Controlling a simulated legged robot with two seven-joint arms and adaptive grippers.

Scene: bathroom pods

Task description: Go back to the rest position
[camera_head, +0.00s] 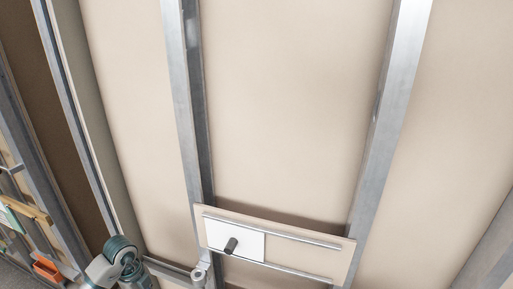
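Part of my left arm shows at the lower left of the head view, a grey and teal joint with its links running off the bottom edge. Neither gripper can be made out in this view. A beige mounting board (290,250) with two horizontal metal rails spans between two metal studs at the bottom centre. A white plate (250,241) sits at the left end of the board, with a dark cylindrical knob (231,245) sticking out of it.
Metal studs (181,100) and (392,120) run up the beige wall panel (290,100). A small grey metal fitting (200,274) is below the board's left end. At far left are an orange bin (46,267) and a wooden bar (27,208).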

